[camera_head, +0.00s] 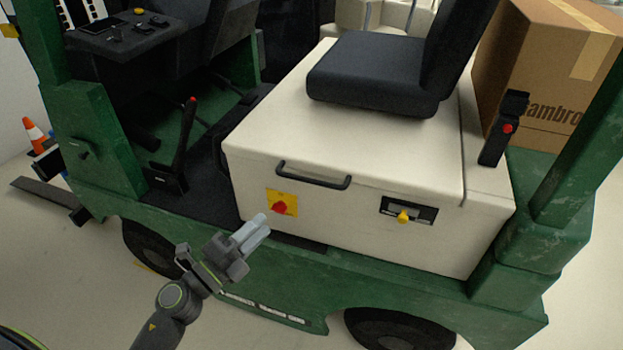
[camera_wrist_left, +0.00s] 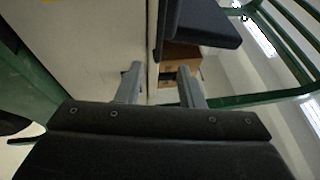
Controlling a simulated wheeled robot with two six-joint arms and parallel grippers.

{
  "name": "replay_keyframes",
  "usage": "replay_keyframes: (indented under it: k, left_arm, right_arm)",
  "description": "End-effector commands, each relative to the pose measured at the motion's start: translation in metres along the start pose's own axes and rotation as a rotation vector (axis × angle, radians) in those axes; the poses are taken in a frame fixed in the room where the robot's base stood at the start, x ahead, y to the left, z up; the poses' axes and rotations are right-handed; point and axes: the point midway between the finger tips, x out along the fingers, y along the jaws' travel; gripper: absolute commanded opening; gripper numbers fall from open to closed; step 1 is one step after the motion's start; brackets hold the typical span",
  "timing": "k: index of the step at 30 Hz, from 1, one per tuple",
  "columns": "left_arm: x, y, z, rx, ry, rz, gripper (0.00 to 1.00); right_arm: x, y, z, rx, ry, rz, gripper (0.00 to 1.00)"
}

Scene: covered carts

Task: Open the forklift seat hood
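The cream seat hood (camera_head: 420,150) of the green forklift is closed, with the black seat (camera_head: 375,75) on top. A dark handle (camera_head: 313,178) is on the upper front edge of its side panel. My left gripper (camera_head: 259,228) is in front of this panel, below and left of the handle, near the yellow plate with a red knob (camera_head: 281,205). In the left wrist view, its two fingers (camera_wrist_left: 160,78) are apart with nothing between them. The hood (camera_wrist_left: 100,45) and seat (camera_wrist_left: 203,25) show beyond them; I cannot make out the handle there. My right gripper is in neither view.
A cardboard box (camera_head: 545,65) stands behind the seat. A black lever with a red button (camera_head: 504,130) stands at the hood's right end. A yellow knob on a dark panel (camera_head: 404,215) is on the side panel. A green post (camera_head: 590,130) rises at right.

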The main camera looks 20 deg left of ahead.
Motion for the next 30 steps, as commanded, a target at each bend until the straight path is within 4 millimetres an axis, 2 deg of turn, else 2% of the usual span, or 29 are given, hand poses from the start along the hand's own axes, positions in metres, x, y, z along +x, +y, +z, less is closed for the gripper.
replay_keyframes:
  k: [8,21,25,30]
  left_arm:
    - [0.054,-0.005,0.000,-0.007,-0.001,-0.003,0.34]
    - [0.141,-0.001,0.000,-0.007,-0.001,-0.001,0.34]
    - [0.155,0.000,0.000,-0.006,-0.001,0.000,0.34]
    - [0.164,0.000,0.000,-0.006,-0.002,0.000,0.34]
  right_arm:
    - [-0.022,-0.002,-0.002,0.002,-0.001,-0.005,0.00]
    - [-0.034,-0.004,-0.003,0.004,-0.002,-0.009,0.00]
    - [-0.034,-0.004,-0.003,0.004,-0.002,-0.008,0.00]
    - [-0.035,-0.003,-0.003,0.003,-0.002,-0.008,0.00]
